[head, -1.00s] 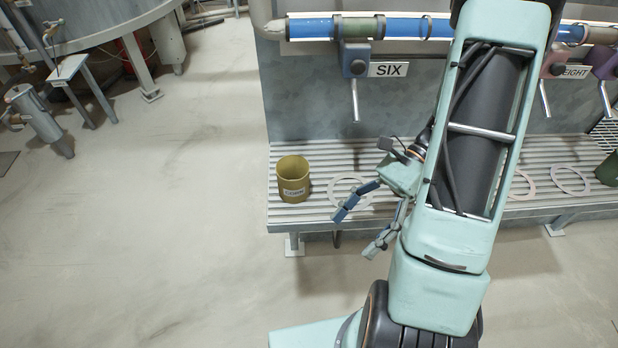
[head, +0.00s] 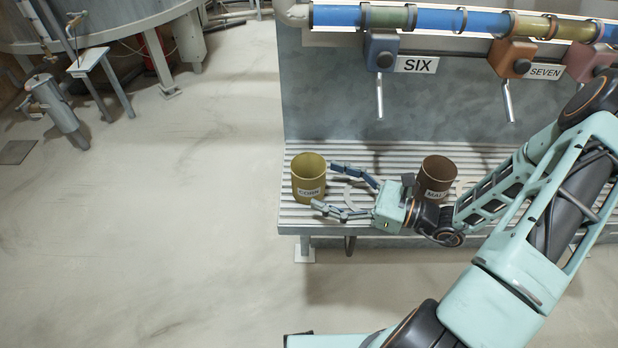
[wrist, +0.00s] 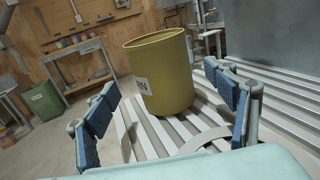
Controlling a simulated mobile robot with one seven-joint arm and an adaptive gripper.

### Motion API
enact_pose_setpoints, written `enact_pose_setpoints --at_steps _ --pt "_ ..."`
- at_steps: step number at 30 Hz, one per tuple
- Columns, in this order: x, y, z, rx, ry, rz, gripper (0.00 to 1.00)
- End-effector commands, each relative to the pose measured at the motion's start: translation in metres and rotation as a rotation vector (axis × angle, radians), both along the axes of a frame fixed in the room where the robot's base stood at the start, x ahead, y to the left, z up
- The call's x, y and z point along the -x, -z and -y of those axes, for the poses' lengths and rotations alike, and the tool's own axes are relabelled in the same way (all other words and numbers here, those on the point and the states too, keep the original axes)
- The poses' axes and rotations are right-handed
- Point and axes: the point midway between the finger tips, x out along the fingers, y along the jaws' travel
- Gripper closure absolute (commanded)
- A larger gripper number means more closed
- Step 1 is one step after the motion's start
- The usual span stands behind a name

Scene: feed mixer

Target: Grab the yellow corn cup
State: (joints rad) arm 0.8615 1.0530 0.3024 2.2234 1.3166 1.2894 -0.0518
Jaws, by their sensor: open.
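The yellow corn cup (head: 308,178) stands upright at the left end of the slatted bench, with a white CORN label on its front. In the wrist view the cup (wrist: 165,75) stands just ahead, with part of the label at its left side. My gripper (head: 324,188) is open and points left at the cup from its right. In the wrist view its two blue-padded fingers (wrist: 170,112) are spread wide, one to each side of the cup's lower part. The cup appears just beyond the fingertips, and nothing is held between them.
A brown cup (head: 435,178) labelled MAL... stands on the bench (head: 297,214) behind my wrist. A flat ring (wrist: 205,140) lies on the slats in front of the corn cup. Levers hang from the SIX (head: 380,95) and SEVEN (head: 508,100) dispensers above. Open floor lies left.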

Motion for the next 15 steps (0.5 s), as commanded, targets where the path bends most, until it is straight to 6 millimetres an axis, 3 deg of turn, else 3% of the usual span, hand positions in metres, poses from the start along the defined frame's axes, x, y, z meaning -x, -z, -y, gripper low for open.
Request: enact_pose_setpoints --at_steps 10,15 --pt "-0.019 -0.005 -0.039 -0.001 -0.004 -0.001 0.22" --pt "-0.024 -0.004 -0.048 0.0 -0.001 -0.001 0.22"
